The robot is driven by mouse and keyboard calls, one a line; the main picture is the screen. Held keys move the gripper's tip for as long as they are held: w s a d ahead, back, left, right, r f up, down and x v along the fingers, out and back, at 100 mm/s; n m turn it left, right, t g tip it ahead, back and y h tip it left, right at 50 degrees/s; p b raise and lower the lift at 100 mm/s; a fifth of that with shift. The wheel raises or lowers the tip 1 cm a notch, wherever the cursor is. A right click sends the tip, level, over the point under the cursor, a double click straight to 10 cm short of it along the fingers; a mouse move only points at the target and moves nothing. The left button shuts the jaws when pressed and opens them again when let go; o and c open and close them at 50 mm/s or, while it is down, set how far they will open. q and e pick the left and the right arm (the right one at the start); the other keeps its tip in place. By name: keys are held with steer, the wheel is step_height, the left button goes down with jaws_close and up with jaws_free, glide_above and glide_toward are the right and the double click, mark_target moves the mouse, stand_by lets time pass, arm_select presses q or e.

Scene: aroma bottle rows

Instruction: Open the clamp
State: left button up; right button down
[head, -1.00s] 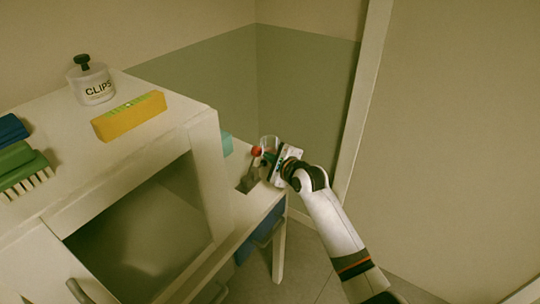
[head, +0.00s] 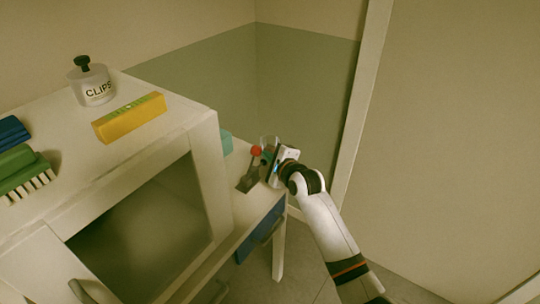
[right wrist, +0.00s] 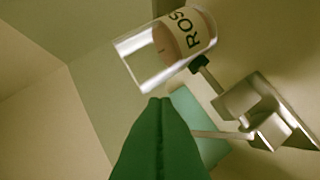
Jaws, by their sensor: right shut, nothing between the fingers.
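The clamp (head: 247,183) has a grey metal base on the low white bench and an upright lever with a red ball knob (head: 256,150). In the right wrist view the metal clamp (right wrist: 262,117) shows at the right, with a black tip (right wrist: 204,72) close to a clear bottle (right wrist: 168,48) labelled "ROS". Whether the tip touches the bottle I cannot tell. My right gripper (head: 267,158) is shut and empty, just right of the knob; its green fingers (right wrist: 160,102) point toward the bottle. The red knob is out of the right wrist view. My left gripper is not in view.
A white cabinet with a dark front panel (head: 145,205) stands left of the bench. A teal block (head: 226,144) sits behind. A blue drawer (head: 258,230) is below.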

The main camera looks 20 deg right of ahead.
mark_target(258, 151)
steer(key=shift+a+r, duration=0.1)
steer(key=shift+r, duration=0.05)
steer(key=a+n, duration=0.1)
steer(key=s+a+r+n+t+p, duration=0.1)
steer(key=shift+s+r+n+t+h, duration=0.15)
steer(key=shift+s+n+t+h, duration=0.15)
steer(key=s+a+n+t, duration=0.1)
steer(key=a+n+t+b, duration=0.1)
steer(key=n, duration=0.1)
steer(key=s+a+n+t, duration=0.1)
steer(key=n, duration=0.1)
steer(key=shift+s+a+r+b, duration=0.2)
steer(key=shift+s+b, duration=0.1)
steer(key=shift+s, duration=0.05)
steer(key=shift+r, duration=0.1)
